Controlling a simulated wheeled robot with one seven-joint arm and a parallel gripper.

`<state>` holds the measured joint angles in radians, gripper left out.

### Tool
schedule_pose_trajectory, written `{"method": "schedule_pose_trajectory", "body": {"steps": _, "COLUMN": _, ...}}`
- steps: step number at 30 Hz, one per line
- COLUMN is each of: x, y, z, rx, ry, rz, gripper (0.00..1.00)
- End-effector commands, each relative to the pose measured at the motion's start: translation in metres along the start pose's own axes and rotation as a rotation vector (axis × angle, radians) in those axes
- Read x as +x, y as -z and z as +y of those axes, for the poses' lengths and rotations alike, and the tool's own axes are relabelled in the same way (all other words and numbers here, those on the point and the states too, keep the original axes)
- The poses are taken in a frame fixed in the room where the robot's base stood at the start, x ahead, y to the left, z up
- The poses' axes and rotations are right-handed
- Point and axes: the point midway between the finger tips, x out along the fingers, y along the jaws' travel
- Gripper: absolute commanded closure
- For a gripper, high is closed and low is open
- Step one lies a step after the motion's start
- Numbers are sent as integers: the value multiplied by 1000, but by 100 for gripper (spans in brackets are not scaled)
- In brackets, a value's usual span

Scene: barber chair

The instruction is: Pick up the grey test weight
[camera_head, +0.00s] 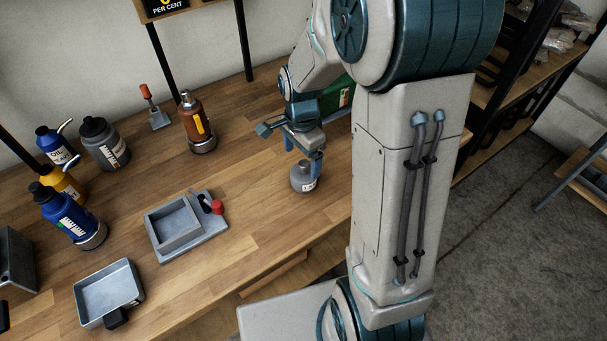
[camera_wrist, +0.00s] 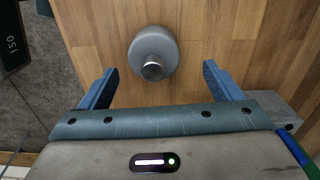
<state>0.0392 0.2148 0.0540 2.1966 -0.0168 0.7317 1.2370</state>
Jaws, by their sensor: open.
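The grey test weight (camera_head: 303,179) stands upright on the wooden bench near its front edge, with a small label on its side. In the wrist view the weight (camera_wrist: 153,50) shows from above, with a narrow knob on top. My gripper (camera_head: 303,149) is above and just behind the weight in the head view. In the wrist view my gripper (camera_wrist: 160,80) is open, with one blue finger to each side and the weight a little beyond the fingertips, roughly between them. The fingers do not appear to touch it.
A grey tray fixture (camera_head: 182,228) with a red-knobbed lever and a metal pan (camera_head: 108,290) are on the bench (camera_head: 250,215) to the left. Several bottles, including a brown one (camera_head: 196,125), stand at the back left. A green box (camera_head: 338,97) is behind my arm.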

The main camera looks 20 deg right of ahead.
Motion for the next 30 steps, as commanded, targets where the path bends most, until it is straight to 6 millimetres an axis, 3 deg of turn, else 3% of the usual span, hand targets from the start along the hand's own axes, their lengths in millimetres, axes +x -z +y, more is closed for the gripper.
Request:
{"method": "schedule_pose_trajectory", "body": {"steps": 7, "x": 17, "y": 0, "z": 3, "rx": -1, "ry": -3, "rz": -1, "gripper": 14}}
{"method": "schedule_pose_trajectory", "body": {"steps": 16, "x": 54, "y": 0, "z": 8, "rx": 0, "ry": -1, "rz": 0, "gripper": 14}}
{"method": "schedule_pose_trajectory", "body": {"steps": 26, "x": 60, "y": 0, "z": 8, "rx": -1, "ry": 1, "rz": 1, "gripper": 14}}
{"method": "schedule_pose_trajectory", "body": {"steps": 30, "x": 60, "y": 0, "z": 8, "rx": -1, "ry": 1, "rz": 1, "gripper": 51}}
